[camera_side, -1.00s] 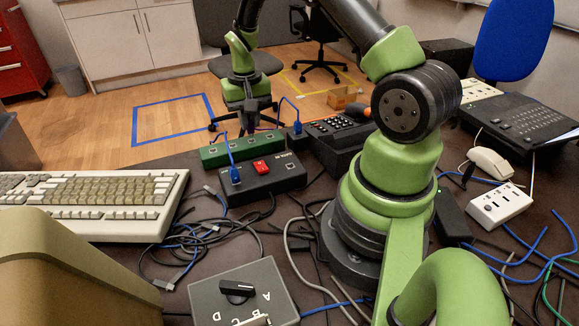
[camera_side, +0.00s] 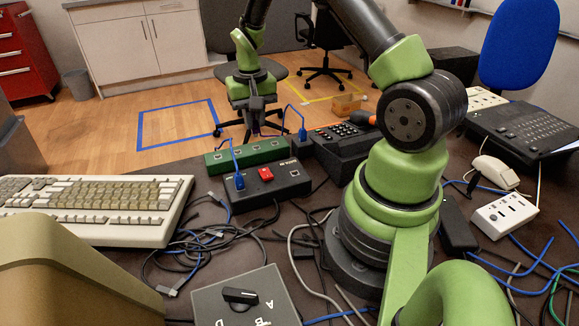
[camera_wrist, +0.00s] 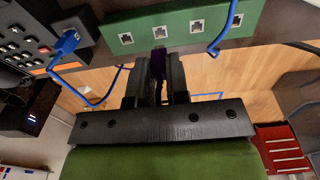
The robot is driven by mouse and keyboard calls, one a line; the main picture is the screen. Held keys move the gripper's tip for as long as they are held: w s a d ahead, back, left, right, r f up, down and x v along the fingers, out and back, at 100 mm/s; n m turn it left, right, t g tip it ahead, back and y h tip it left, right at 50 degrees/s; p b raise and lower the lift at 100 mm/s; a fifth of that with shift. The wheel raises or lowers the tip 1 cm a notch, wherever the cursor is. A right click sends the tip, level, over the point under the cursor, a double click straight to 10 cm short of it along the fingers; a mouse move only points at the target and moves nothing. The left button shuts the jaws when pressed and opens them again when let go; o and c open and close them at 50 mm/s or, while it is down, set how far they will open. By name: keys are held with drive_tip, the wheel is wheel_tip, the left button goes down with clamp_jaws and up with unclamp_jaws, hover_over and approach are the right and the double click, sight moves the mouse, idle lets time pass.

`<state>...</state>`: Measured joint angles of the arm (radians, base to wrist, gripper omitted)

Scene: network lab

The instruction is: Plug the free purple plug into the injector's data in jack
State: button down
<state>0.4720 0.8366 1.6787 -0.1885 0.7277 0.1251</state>
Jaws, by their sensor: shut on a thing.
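My gripper (camera_side: 258,114) hangs behind the green jack box in the side view, above and apart from it. In the wrist view my gripper (camera_wrist: 158,80) is shut on the dark purple plug (camera_wrist: 158,62), whose front end points toward the green box. The plug is too small and dark to make out clearly in the side view. The injector (camera_side: 282,190) is the black box with a red switch, in front of the green box. A blue plug (camera_side: 239,181) sits in its left part. An open-looking jack (camera_side: 293,173) shows on its right part. I cannot read its label surely.
The green box (camera_side: 222,163) has several jacks and also shows in the wrist view (camera_wrist: 190,27). A blue cable arches from it to the injector. A desk phone (camera_side: 345,140) and another blue plug (camera_side: 302,134) stand to the right. Loose cables and a keyboard (camera_side: 90,205) lie left.

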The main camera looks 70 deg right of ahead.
approach(295, 157)
drive_tip(key=s+a, duration=0.2)
drive_tip(key=a, duration=0.3)
drive_tip(key=shift+f, duration=2.15)
drive_tip(key=shift+f, duration=0.85)
idle(0.4)
drive_tip(key=c, duration=1)
unclamp_jaws()
drive_tip(key=shift+c, duration=0.2)
wheel_tip(295, 157, up, 10)
